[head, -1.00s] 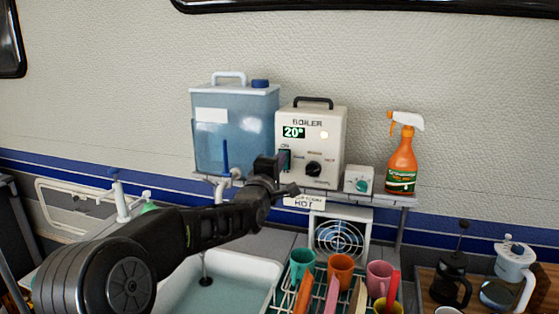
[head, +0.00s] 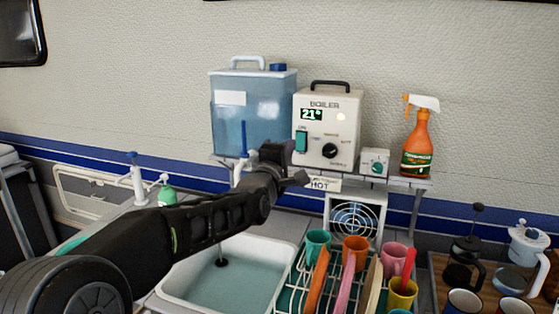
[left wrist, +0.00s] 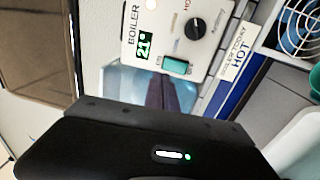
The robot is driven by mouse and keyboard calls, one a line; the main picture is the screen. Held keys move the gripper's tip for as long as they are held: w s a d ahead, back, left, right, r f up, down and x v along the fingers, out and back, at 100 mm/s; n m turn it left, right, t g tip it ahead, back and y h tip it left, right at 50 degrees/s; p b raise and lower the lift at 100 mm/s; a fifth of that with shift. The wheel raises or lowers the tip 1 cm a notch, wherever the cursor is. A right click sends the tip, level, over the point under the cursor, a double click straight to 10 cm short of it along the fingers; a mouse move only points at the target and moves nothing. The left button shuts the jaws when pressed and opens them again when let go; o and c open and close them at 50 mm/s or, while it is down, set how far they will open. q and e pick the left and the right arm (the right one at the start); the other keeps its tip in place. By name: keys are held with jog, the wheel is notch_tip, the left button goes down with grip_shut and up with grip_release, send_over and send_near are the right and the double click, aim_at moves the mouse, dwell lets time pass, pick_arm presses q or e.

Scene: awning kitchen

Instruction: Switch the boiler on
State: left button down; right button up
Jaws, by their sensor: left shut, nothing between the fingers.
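The boiler (head: 322,98) is a cream box with a black top handle, standing on a wall shelf in the head view. Its green display (head: 311,114) reads 21° and a pale round light (head: 341,117) glows beside it. A teal rocker switch (head: 302,141) labelled ON sits below the display, left of a black knob (head: 330,151). The switch also shows in the left wrist view (left wrist: 175,66), uncovered. My left gripper (head: 290,147) is shut and empty, just below and left of the switch, apparently apart from it. My right gripper is not in view.
A blue water tank (head: 252,115) stands left of the boiler. A small dial box (head: 375,162) and an orange spray bottle (head: 416,145) stand to its right. Below are a sink (head: 180,284), a fan (head: 355,217) and a rack with several cups. Mugs and coffee makers stand at right.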

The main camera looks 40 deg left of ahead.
pick_arm(q)
jog(key=s, duration=0.1)
jog(key=s+d, duration=0.1)
jog(key=s, duration=0.1)
jog(key=s+r+b, duration=0.1)
jog(key=s, duration=0.1)
jog(key=shift+s+d, duration=0.15)
jog(key=shift+d, duration=0.2)
